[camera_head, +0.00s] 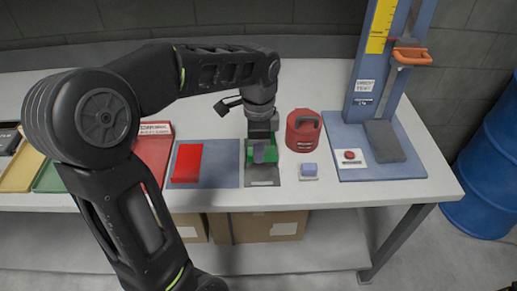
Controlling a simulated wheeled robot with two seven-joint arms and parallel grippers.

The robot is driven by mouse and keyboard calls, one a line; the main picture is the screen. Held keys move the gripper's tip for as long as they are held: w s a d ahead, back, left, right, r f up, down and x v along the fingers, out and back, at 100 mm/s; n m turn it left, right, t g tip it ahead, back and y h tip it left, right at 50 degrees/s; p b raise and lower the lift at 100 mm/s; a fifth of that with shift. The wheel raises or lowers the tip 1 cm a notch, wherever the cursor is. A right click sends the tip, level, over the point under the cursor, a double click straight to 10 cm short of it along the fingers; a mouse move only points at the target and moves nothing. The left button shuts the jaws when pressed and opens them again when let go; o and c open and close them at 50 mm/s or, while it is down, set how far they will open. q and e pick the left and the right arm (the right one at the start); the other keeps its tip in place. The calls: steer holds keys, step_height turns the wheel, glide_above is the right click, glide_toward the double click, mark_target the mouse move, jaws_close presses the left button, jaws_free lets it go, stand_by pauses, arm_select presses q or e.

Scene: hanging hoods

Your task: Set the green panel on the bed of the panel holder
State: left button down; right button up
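The green panel (249,158) lies under my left gripper (262,144), within a narrow grey fixture (263,182) that looks like the panel holder. Only parts of the panel show around the fingers and a small grey-purple block (260,153). My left arm reaches over from the left, and the gripper points down at the panel. Whether the fingers are closed on it, and whether the panel touches the bed, I cannot tell. My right gripper is not in view.
A red panel (187,163) lies on a blue mat (222,179) left of the holder. Farther right is a tall blue stand (362,95) with an orange handle (411,57).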

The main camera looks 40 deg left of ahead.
arm_select(q)
steer(key=b, duration=0.3)
glide_above(258, 180)
step_height(258, 180, down, 5)
steer(key=shift+d+f, duration=0.1)
steer(key=shift+f, duration=0.05)
steer(key=shift+f+b, duration=0.5)
steer(key=shift+f, duration=0.2)
steer(key=shift+f+b, duration=0.35)
steer(key=shift+f, duration=0.25)
steer(key=c, duration=1.6)
jaws_free()
steer(key=shift+o, duration=0.2)
steer(key=shift+r, duration=3.95)
